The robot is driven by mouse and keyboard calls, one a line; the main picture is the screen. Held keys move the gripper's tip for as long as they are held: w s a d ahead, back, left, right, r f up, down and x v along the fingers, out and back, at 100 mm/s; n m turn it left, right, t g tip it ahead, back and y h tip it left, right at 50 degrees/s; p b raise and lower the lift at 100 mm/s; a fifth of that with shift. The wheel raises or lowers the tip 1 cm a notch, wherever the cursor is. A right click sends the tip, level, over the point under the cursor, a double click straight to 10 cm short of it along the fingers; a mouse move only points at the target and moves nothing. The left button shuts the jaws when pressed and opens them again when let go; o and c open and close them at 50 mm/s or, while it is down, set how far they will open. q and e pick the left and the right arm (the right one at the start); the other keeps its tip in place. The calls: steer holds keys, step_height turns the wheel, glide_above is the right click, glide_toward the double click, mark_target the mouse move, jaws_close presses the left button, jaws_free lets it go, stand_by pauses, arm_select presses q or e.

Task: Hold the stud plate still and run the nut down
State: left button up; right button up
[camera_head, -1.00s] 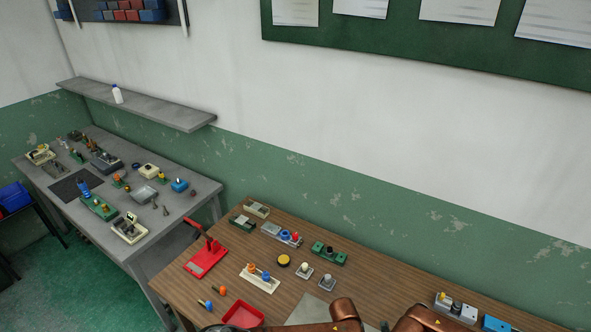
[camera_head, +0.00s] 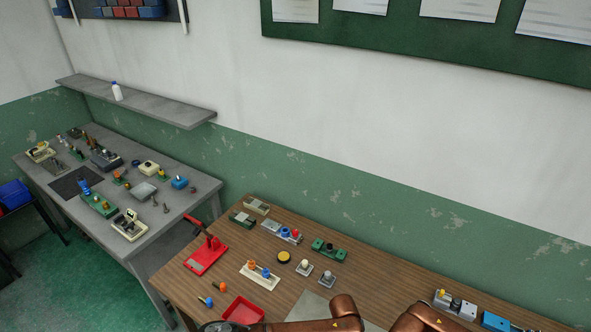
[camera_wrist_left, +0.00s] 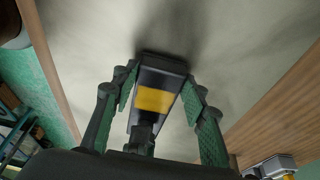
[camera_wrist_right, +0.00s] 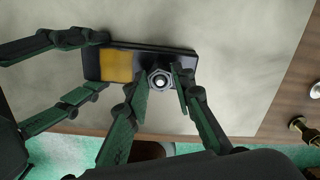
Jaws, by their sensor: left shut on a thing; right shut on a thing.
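The stud plate is a dark block with a yellow panel (camera_wrist_left: 155,99), lying on a pale grey mat. It also shows in the right wrist view (camera_wrist_right: 118,66). My left gripper (camera_wrist_left: 160,85) is shut on the plate, one finger on each long side, around the yellow end. A hex nut (camera_wrist_right: 159,80) sits around the stud near the middle of the plate. My right gripper (camera_wrist_right: 159,84) is shut on the nut, with a fingertip on either side of it.
The pale mat (camera_head: 312,304) lies on the wooden table. A red tray (camera_head: 243,310), a white block with pegs (camera_head: 260,275) and a green fixture (camera_head: 328,250) stand to the left and behind. A brass bolt (camera_wrist_right: 304,128) lies right of the mat.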

steer(key=shift+d+m, duration=0.1)
steer(key=shift+m, duration=0.9)
steer(key=m, duration=0.5)
steer(key=o, duration=0.8)
steer(key=shift+c, duration=0.2)
steer(key=shift+r, duration=0.1)
steer(key=shift+r, duration=1.4)
